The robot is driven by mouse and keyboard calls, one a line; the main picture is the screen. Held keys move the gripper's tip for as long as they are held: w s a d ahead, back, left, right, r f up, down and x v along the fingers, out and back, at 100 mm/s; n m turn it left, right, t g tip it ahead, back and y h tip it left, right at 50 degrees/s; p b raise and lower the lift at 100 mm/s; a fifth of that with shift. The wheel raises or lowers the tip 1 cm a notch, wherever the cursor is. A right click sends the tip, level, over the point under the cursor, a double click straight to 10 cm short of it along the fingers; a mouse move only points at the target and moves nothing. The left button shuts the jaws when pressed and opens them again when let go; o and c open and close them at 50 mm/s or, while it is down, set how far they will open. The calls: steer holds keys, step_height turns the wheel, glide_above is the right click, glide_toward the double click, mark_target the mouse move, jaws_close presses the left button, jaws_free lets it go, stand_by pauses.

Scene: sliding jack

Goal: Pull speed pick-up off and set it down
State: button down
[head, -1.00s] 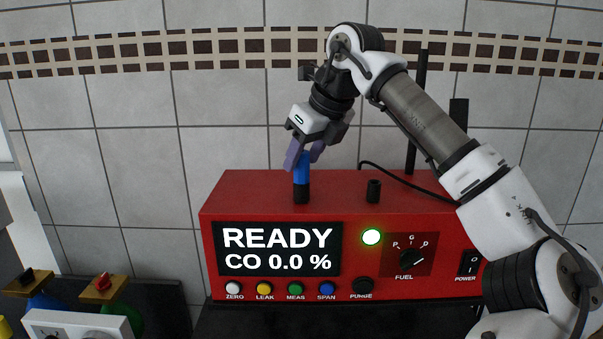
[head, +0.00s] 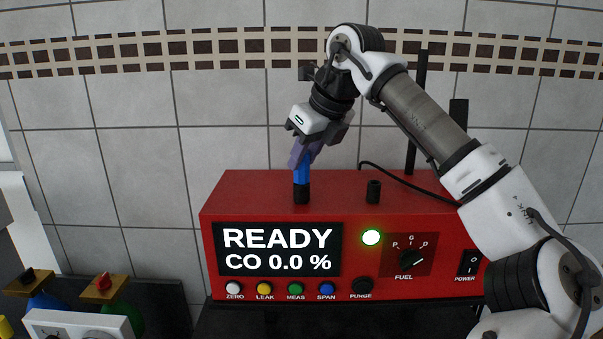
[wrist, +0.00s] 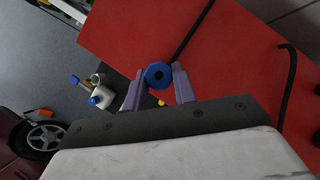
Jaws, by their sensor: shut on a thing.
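The speed pick-up (head: 302,173) is a blue plug standing upright in a black socket (head: 301,194) on top of the red analyser (head: 240,195). In the wrist view its blue top (wrist: 158,71) shows end-on, with a dark hole in the middle. My gripper (head: 301,162) reaches down from above with its purple fingers shut on the blue part. The fingers hide part of its upper end in the head view.
A second black socket (head: 373,191), empty, stands to the right on the analyser. A black cable (head: 410,180) runs behind it. Bottles with brown tops (head: 104,289) stand at the lower left, and a car wheel (wrist: 45,136) shows in the wrist view.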

steer(key=shift+r+p, duration=0.45)
steer(key=shift+r, duration=0.15)
stand_by(0.5)
steer(key=shift+r, duration=2.35)
